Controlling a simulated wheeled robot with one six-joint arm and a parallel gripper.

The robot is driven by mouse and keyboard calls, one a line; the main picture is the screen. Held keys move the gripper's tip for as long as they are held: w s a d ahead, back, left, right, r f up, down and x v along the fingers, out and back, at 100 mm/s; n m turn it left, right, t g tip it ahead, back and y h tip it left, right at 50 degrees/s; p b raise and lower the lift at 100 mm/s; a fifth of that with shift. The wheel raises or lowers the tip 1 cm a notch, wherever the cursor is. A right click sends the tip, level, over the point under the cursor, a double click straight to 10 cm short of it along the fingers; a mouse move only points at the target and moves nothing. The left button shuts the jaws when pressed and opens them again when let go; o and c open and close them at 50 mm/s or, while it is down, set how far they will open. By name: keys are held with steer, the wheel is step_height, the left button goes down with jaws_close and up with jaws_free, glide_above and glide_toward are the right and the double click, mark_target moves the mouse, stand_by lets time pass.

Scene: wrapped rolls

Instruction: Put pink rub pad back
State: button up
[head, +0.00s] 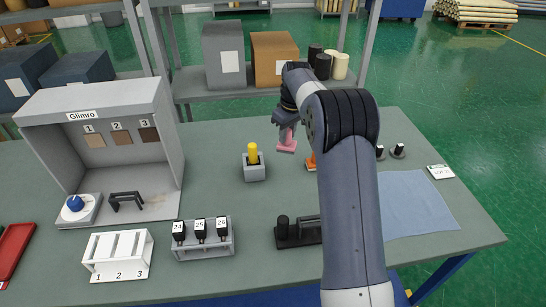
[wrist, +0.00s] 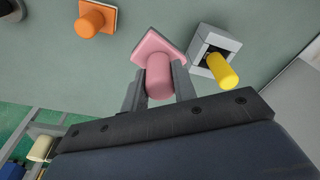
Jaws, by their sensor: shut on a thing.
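The pink rub pad (head: 287,144) has a round handle and a flat square base. My gripper (head: 287,122) is shut on its handle, over the back part of the green table. In the wrist view the pink pad (wrist: 158,50) sits between the two fingers (wrist: 160,88), base pointing away from the gripper. I cannot tell whether its base touches the table. An orange pad (head: 311,162) stands to the right, partly hidden by my arm; it shows whole in the wrist view (wrist: 95,20).
A grey holder (head: 254,173) with a yellow-handled tool (head: 253,153) stands close left of the pink pad. A grey booth (head: 100,110), a bottle rack (head: 203,250), a white slotted rack (head: 118,268), a black stand (head: 290,238) and a blue cloth (head: 420,205) occupy the table.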

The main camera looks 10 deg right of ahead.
steer(key=shift+w+a+f, duration=0.1)
steer(key=shift+w+f, duration=0.15)
step_height(320, 180, down, 9)
steer(key=shift+r+p, duration=0.1)
steer(key=shift+p, duration=1)
steer(key=shift+f, duration=0.3)
steer(key=shift+f, duration=0.1)
steer(key=shift+f, duration=0.15)
steer(key=o, duration=1)
steer(key=r, duration=0.4)
steer(key=r+b, duration=0.1)
steer(key=r, duration=0.3)
steer(key=s+r+b, duration=0.1)
steer(key=r, duration=0.3)
steer(key=shift+s+d+r, duration=0.1)
steer(key=shift+d+r, duration=0.15)
steer(key=shift+d, duration=0.15)
